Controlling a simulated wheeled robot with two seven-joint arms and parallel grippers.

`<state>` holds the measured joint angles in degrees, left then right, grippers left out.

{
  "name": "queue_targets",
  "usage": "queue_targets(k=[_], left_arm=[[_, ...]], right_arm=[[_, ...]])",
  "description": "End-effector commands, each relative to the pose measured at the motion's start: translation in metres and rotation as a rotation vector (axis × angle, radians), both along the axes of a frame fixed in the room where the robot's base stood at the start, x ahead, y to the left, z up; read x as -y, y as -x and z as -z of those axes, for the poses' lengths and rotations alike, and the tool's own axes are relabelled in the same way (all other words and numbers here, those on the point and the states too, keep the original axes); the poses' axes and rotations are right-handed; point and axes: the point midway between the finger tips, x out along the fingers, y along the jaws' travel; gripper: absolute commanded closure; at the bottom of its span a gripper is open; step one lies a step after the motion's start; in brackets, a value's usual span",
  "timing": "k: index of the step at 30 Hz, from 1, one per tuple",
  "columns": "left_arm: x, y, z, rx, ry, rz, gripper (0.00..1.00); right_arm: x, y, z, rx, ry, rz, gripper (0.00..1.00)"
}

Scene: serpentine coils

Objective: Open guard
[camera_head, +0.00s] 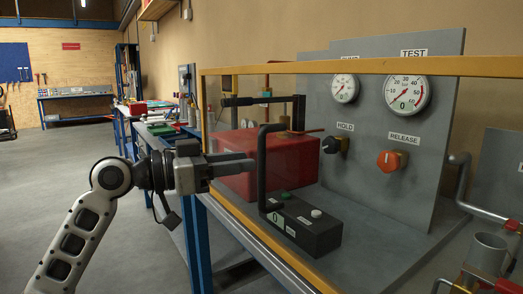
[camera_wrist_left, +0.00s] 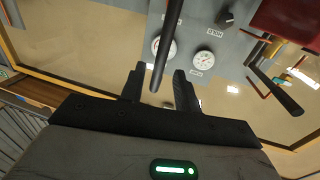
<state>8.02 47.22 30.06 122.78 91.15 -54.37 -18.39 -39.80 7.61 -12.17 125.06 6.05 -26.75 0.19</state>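The guard is a clear panel in a yellow frame (camera_head: 338,67) in front of the test bench. A black upright handle (camera_head: 262,170) stands at its front left. My left gripper (camera_head: 252,160) reaches in from the left, with its fingertips close to this handle. In the left wrist view the handle (camera_wrist_left: 161,55) runs between the two spread fingers (camera_wrist_left: 158,88), with a gap on each side. The gripper is open; I cannot tell whether the fingertips touch the handle. My right gripper is not in view.
Behind the panel are a red block (camera_head: 240,180), a black button box (camera_head: 305,228), two gauges (camera_head: 408,94), a black HOLD knob (camera_head: 335,144) and an orange RELEASE knob (camera_head: 391,160). Grey pipework (camera_head: 487,253) stands at the right. The floor at the left is clear.

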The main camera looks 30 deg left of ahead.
Motion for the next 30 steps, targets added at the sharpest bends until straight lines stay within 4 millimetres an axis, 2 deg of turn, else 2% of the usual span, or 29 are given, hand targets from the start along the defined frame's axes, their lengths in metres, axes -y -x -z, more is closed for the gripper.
queue_targets(k=[3,9,20,21,24,30], left_arm=[[0.012,-0.018,-0.004,0.000,0.001,0.001,0.68],[0.024,-0.037,-0.002,-0.001,0.003,0.000,0.68],[0.028,-0.043,0.000,-0.001,0.002,-0.001,0.68],[0.028,-0.043,0.000,-0.001,0.002,-0.001,0.71],[0.028,-0.043,0.000,-0.001,0.002,-0.001,0.99],[0.028,-0.043,0.000,-0.001,0.002,0.000,1.00]], right_arm=[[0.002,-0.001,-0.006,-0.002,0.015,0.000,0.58],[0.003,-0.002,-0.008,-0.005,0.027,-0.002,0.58],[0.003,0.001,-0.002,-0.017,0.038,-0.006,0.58],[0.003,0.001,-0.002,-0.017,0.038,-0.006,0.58],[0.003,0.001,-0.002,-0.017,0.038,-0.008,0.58],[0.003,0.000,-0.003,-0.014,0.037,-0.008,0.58]])
